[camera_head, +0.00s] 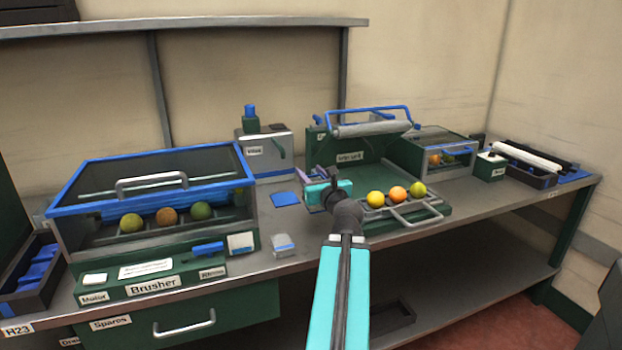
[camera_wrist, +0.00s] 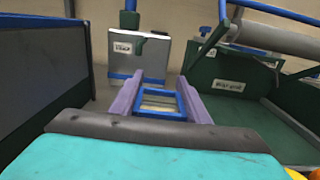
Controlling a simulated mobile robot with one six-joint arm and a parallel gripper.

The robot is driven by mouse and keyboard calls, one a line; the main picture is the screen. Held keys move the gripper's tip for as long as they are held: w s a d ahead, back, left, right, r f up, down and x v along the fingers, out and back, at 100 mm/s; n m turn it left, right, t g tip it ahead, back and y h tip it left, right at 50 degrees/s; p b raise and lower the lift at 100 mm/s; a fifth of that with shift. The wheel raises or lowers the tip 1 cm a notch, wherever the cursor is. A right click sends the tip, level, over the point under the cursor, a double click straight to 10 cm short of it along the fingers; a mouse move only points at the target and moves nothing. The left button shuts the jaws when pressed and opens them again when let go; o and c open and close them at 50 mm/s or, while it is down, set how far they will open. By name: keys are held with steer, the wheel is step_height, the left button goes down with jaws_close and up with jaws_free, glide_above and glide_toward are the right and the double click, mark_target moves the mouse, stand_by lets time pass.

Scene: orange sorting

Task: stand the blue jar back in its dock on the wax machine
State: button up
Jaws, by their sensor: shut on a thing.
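The wax machine (camera_head: 264,160) is a pale grey box labelled Wax, with a green and blue fitting on top, behind the table's middle. In the wrist view the wax machine (camera_wrist: 137,56) stands ahead, slightly left of centre. My gripper (camera_head: 318,190) is in front of it and to its right in the head view. In the wrist view my gripper's purple fingers (camera_wrist: 160,97) are shut on the blue jar (camera_wrist: 160,115), seen as a square blue rim around a pale inside. The jar is apart from the machine. Its lower part and the dock cannot be made out clearly.
The Brusher (camera_head: 152,285), holding several fruits, stands left. A green machine (camera_head: 352,172) with a roller and fruit tray (camera_head: 405,211) stands right of my gripper. A blue mat (camera_head: 285,199) and a small clear box (camera_head: 283,243) lie on the table.

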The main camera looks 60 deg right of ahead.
mark_target(311, 179)
steer(key=b, duration=0.2)
steer(key=shift+s+a+f+b, duration=0.15)
steer(key=shift+s+a+b, duration=0.05)
steer(key=shift+a+b, duration=0.15)
steer(key=b, duration=0.4)
steer(key=shift+s+a, duration=0.2)
steer(key=shift+a, duration=0.2)
steer(key=b, duration=0.2)
steer(key=shift+s+a+b, duration=0.2)
steer(key=shift+a+b, duration=0.1)
steer(key=shift+b, duration=0.05)
steer(key=shift+s+a+b, duration=0.25)
steer(key=shift+b, duration=0.95)
steer(key=shift+s+a+r+b, duration=0.15)
steer(key=shift+s+a+b, duration=0.15)
steer(key=shift+a+b, duration=0.2)
steer(key=shift+s+a+r+b, duration=0.15)
steer(key=shift+s+a+b, duration=0.15)
steer(key=shift+a+b, duration=0.2)
steer(key=shift+s+a+r, duration=0.1)
steer(key=shift+a, duration=0.05)
steer(key=shift+r, duration=0.15)
